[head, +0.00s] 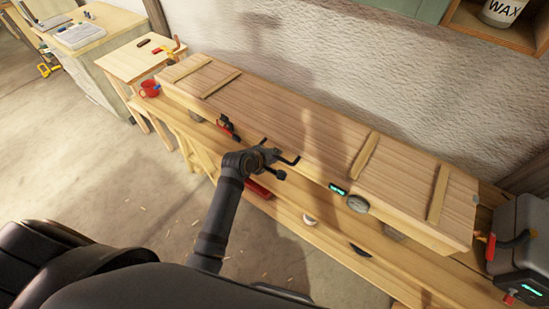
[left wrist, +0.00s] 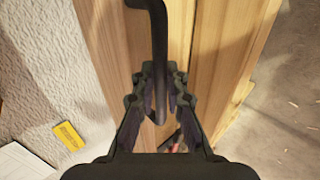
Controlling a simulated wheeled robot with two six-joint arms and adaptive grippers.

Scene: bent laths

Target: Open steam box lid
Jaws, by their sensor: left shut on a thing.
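The steam box is a long wooden box on a bench along the wall, and its plank lid (head: 290,117) with cross battens lies flat on top in the head view. A dark bent handle (head: 291,161) stands at the lid's front edge near the middle. In the left wrist view the handle (left wrist: 158,35) is a black bar running down between the fingers. My left gripper (head: 268,158) is shut on this handle; its fingers (left wrist: 158,88) close around the bar in the left wrist view. My right gripper is in neither view.
A grey steam unit (head: 518,240) with a hose stands at the box's right end. The wall is close behind.

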